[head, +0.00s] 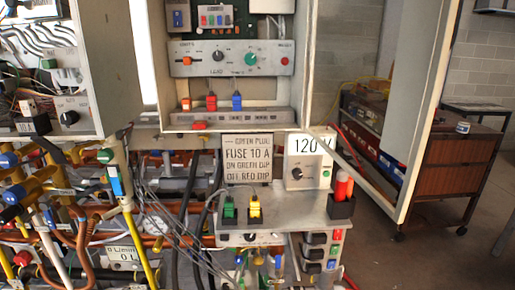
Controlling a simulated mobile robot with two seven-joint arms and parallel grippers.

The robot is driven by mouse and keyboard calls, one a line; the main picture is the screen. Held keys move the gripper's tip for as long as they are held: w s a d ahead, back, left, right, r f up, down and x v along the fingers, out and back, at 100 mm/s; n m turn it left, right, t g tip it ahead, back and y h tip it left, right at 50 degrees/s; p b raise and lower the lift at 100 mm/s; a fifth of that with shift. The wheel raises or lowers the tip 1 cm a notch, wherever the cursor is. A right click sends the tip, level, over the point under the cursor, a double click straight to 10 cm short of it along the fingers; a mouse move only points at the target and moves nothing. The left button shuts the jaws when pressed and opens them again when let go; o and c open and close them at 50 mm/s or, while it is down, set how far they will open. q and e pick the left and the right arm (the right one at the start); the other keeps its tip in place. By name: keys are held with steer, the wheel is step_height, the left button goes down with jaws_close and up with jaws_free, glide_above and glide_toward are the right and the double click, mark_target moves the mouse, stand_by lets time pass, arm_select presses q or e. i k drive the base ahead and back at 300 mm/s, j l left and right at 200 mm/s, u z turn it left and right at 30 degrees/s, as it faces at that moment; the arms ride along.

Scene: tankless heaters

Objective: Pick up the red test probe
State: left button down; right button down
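A red upright cylinder that looks like the red test probe (342,186) stands in a black holder (341,209) at the right end of a grey metal shelf (290,208). Its lower end is hidden in the holder. It is too small to tell whether it is one piece or two side by side. Neither of my grippers shows in the head view.
A green plug (229,207) and a yellow plug (254,208) stand on the shelf, left of a 120V box (307,170). An open cabinet door (430,100) hangs to the right. Pipes and cables crowd the left. Floor (450,250) is open at right.

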mark_target(342, 176)
steer(key=u, duration=1)
steer(key=k+l+u, duration=0.1)
steer(key=l+u, duration=0.3)
steer(key=k+l+u, duration=0.15)
steer(key=l+u, duration=0.25)
steer(key=k+l+u, duration=0.2)
steer(key=l+u, duration=0.15)
steer(key=l, duration=0.15)
steer(key=k+l+u, duration=0.2)
steer(key=u, duration=0.2)
steer(key=l, duration=0.1)
